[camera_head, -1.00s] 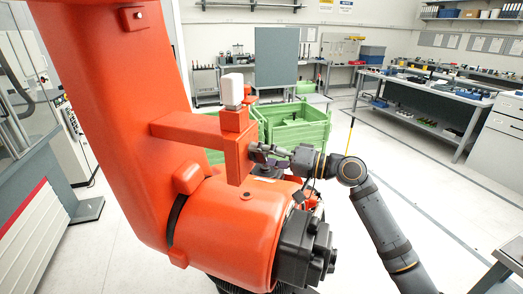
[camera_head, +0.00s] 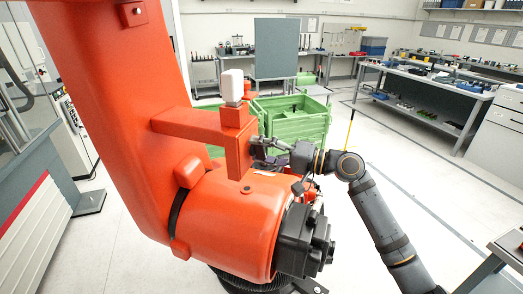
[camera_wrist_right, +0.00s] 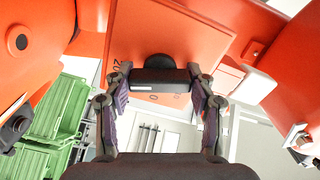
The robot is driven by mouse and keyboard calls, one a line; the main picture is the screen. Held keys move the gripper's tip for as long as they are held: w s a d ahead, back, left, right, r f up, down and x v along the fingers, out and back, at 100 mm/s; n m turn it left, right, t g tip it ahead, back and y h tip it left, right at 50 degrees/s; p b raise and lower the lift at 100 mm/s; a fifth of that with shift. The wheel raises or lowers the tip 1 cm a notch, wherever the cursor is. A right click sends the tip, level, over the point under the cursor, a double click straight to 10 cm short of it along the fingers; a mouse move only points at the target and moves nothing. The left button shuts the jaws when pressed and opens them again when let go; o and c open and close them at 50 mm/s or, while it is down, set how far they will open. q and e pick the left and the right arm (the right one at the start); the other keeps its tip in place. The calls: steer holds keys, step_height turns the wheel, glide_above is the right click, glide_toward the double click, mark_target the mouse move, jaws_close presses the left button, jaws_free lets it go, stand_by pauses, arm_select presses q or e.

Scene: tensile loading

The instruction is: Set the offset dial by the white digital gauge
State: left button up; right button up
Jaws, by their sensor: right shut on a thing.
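The white digital gauge (camera_head: 232,87) stands upright on top of an orange bracket (camera_head: 190,125) in the head view; its readout is not visible. The offset dial is a black knob (camera_wrist_right: 160,78) on an orange face with printed numbers, among them 20 and 0, in the right wrist view. My right gripper (camera_wrist_right: 158,71) is shut on the dial, one finger on each side of it. My left gripper is not in view.
The large orange machine arm (camera_head: 120,110) and its round joint (camera_head: 225,225) stand close around my right gripper. Green crates (camera_head: 300,125) are behind it. A workbench (camera_head: 420,88) stands at the back right. Open floor lies to the right.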

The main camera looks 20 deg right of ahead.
mark_target(265, 152)
steer(key=o, duration=1.2)
steer(key=shift+s+d+f, duration=0.1)
steer(key=shift+s+d, duration=0.25)
steer(key=shift+d, duration=0.15)
steer(key=v, duration=0.5)
steer(key=shift+s+d, duration=0.15)
steer(key=shift+s, duration=0.1)
steer(key=shift+s+d, duration=0.15)
steer(key=shift+d, duration=0.15)
